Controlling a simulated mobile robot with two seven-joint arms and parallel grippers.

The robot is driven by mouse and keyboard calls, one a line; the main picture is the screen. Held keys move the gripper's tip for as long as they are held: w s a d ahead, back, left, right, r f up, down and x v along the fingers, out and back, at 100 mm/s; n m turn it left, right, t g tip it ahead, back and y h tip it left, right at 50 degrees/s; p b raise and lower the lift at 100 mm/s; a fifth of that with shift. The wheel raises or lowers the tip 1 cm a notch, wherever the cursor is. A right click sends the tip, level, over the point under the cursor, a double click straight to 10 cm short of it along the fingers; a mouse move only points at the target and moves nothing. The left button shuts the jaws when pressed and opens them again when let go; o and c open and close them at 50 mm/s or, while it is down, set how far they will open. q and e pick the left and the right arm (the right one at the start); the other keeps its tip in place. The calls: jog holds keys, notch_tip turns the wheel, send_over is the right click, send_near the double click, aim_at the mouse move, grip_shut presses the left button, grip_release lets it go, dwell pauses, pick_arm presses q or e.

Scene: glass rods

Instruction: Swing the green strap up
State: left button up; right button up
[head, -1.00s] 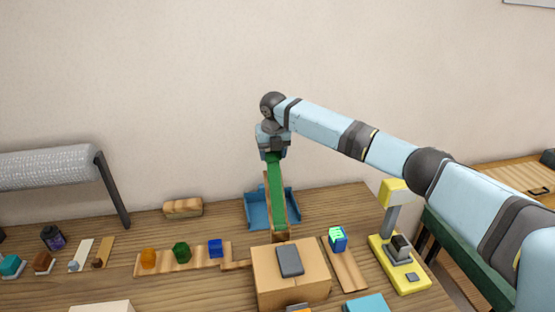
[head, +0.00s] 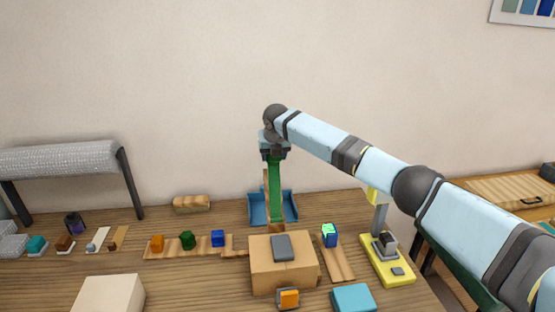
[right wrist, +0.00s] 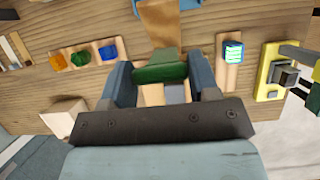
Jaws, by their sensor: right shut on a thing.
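The green strap (head: 274,187) stands nearly upright above the back edge of a cardboard box (head: 262,274), with a brown strip beside it. My right gripper (head: 273,154) is shut on the strap's upper end. In the right wrist view the green strap (right wrist: 160,66) lies between the two blue fingers of my right gripper (right wrist: 160,82). The box top with a grey pad (head: 283,248) is partly hidden by the gripper in the wrist view. My left gripper is not in view.
A blue tray (head: 289,207) stands behind the strap. Orange, green and blue pieces sit on a wooden strip (head: 170,250) to the left. A yellow stand (head: 398,278) is at the right. A bubble-wrap roll (head: 60,158) is at the far left.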

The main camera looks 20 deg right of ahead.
jog(key=shift+s+a, duration=0.1)
jog(key=shift+s, duration=0.2)
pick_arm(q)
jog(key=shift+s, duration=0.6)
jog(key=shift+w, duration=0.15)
